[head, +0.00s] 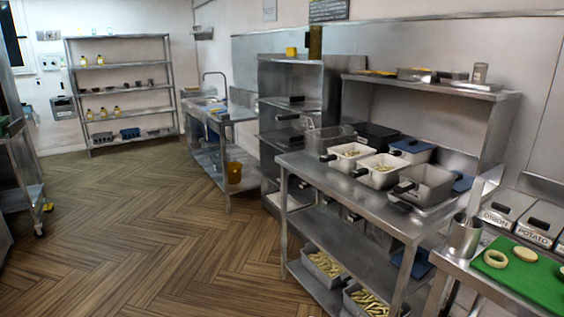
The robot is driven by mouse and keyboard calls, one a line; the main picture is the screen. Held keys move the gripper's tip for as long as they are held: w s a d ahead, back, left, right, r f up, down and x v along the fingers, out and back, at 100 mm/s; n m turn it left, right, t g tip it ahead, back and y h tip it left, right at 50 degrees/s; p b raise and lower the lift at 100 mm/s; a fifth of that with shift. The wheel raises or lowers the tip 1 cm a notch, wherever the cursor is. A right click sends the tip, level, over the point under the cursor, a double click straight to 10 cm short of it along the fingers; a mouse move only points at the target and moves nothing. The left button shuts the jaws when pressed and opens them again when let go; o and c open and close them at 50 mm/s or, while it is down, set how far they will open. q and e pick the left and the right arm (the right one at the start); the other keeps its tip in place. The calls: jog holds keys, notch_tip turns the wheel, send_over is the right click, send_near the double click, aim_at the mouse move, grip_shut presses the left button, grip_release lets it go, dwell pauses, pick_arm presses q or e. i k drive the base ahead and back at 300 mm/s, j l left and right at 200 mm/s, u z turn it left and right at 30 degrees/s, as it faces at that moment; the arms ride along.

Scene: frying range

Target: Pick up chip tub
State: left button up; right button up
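Two pale tubs with chips stand on the steel table (325,178): one tub (343,163) further back and one tub (374,181) nearer. Each has a dark handle. A grey tub (432,187), which looks empty, stands to their right. Two more tubs with chips are on the bottom shelf: one (321,276) further back and one (352,308) cut by the lower picture edge. I cannot tell which one is the chip tub meant. Neither of my grippers is in view.
A counter at the lower right holds a green board (532,278) with pale rings, a steel cylinder (464,240) and lidded bins marked ONION and POTATO (540,222). Blue-lidded tubs (413,148) stand behind the chips. The wooden floor (165,225) is clear left of the table.

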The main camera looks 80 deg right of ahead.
aim_at(343, 157)
jog(key=l+z, duration=0.1)
jog(key=z, duration=0.35)
jog(key=l+z, duration=0.15)
jog(key=z, duration=0.25)
jog(key=l+z, duration=0.15)
jog(key=z, duration=0.3)
jog(key=l+z, duration=0.15)
jog(key=z, duration=0.25)
jog(key=l+z, duration=0.1)
jog(key=z, duration=0.35)
